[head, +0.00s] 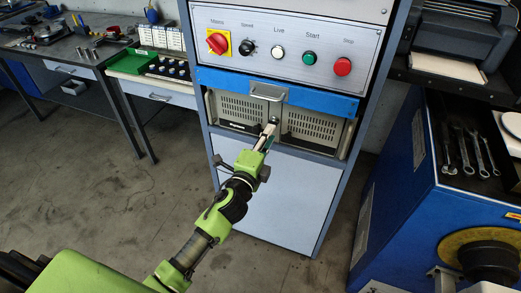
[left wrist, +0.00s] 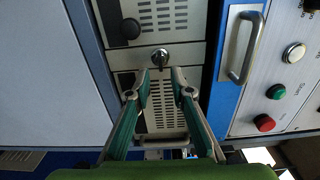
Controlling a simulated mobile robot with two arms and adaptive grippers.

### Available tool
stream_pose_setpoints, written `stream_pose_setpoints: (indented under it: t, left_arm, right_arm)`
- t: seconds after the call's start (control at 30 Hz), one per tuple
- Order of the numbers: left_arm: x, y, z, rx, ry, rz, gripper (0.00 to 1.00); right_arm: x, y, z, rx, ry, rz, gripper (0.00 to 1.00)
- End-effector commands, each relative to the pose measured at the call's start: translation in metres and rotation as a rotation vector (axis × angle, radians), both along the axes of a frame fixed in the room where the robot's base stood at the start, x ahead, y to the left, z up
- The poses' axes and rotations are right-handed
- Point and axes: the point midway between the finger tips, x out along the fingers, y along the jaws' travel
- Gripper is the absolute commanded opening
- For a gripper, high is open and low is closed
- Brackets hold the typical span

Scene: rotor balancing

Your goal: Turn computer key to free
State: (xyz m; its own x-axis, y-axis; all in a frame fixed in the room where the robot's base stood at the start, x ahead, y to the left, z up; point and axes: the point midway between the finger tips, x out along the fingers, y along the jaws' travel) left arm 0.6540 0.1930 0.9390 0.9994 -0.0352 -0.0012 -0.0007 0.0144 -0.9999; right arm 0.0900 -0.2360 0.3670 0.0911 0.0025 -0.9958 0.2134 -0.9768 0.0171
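The computer key (left wrist: 160,57) is a small silver piece in the front of the perforated computer panel (head: 302,124). In the head view the key (head: 275,120) shows as a small spot beneath the blue drawer front. My left gripper (left wrist: 160,78) is open, its two fingers apart with nothing between them. Its tips stand just short of the key, one to each side. In the head view the left gripper (head: 269,130) reaches up to the panel from below. I cannot tell whether a finger touches the panel. My right gripper is not in view.
The blue drawer front (head: 325,101) with its metal handle (head: 268,92) lies directly above the key. A control panel with a red mains knob (head: 217,43) and a red stop button (head: 342,66) is higher up. A blue cabinet (head: 440,190) stands at right.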

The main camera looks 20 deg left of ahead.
Motion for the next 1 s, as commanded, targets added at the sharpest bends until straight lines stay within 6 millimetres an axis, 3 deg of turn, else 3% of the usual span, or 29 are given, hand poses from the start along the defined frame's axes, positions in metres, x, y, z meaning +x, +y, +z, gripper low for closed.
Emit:
stream_pose_setpoints:
  t: [0.2, 0.4, 1.0]
  left_arm:
    - [-0.046, 0.002, -0.001, 0.002, 0.003, 0.001, 0.21]
    - [-0.071, 0.003, -0.001, 0.001, 0.003, 0.001, 0.21]
    - [-0.08, 0.003, 0.0, 0.002, 0.001, 0.001, 0.21]
  right_arm:
    - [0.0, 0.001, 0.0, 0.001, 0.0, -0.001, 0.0]
    - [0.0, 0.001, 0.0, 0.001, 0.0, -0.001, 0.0]
    - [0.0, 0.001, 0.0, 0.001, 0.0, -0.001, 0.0]
